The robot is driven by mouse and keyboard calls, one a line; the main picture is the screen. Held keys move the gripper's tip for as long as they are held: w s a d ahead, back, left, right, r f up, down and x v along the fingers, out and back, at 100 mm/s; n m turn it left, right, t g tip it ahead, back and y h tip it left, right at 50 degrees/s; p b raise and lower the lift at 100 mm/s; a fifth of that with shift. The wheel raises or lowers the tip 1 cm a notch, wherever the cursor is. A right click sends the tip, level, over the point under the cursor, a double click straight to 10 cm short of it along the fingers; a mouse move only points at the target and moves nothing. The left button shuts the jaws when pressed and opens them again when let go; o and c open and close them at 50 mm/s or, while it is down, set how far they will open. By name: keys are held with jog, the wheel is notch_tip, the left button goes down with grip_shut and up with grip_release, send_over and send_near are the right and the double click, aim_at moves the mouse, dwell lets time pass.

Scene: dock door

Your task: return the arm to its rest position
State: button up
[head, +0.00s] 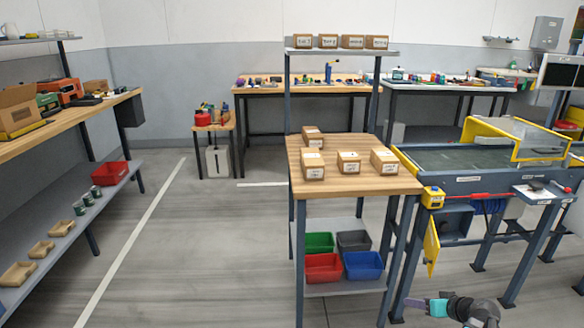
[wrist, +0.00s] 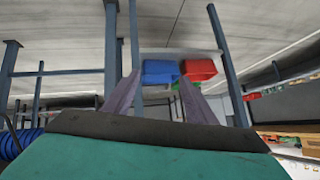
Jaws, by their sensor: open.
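My gripper (head: 412,303) is at the lower right of the head view, low beside the workbench and in front of the conveyor, its purple fingers pointing left. In the wrist view my gripper (wrist: 159,80) shows two purple fingers spread apart with nothing between them. My dark wrist and teal gripper body show behind the fingers. Beyond the fingertips, a blue bin (wrist: 160,71) and a red bin (wrist: 199,69) appear in the wrist view, which looks upside down. The rest of my arm is mostly out of view.
The wooden workbench (head: 293,158) carries several cardboard boxes; its lower shelf (head: 345,287) holds green, grey, red and blue bins. The conveyor (head: 470,185) with yellow guards and dark legs stands close to my gripper. Open floor (head: 200,265) lies left of the workbench.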

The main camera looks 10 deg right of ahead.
jog(key=w+a+f+n+g+y+p, duration=0.1)
jog(key=a+p, duration=0.2)
jog(key=a, duration=0.6)
jog(key=w+a+f+n+g+y+p, duration=0.1)
jog(key=w+a+n+y+p, duration=0.15)
jog(key=a, duration=0.65)
jog(key=s+a+f+n+g+p, duration=0.1)
jog(key=s+a+f+g+p, duration=0.25)
jog(key=a, duration=0.45)
jog(key=s+a+f+n+g+p, duration=0.1)
jog(key=s+a+f+g+p, duration=0.15)
jog(key=s+a, duration=0.35)
jog(key=s+a+f+g+h+p, duration=0.1)
jog(key=s+a+g+p, duration=0.2)
jog(key=s, duration=0.5)
jog(key=s+a+f+g+h+p, duration=0.1)
jog(key=s+a+f+g+p, duration=0.15)
jog(key=s+a, duration=0.4)
jog(key=s+d+m+g+h+p, duration=0.1)
jog(key=s+d+m+h, duration=0.2)
jog(key=s+d, duration=0.4)
jog(key=shift+s+m, duration=0.75)
jog(key=shift+s, duration=0.1)
jog(key=shift+d+g+h, duration=0.1)
jog(key=shift+g+h, duration=0.15)
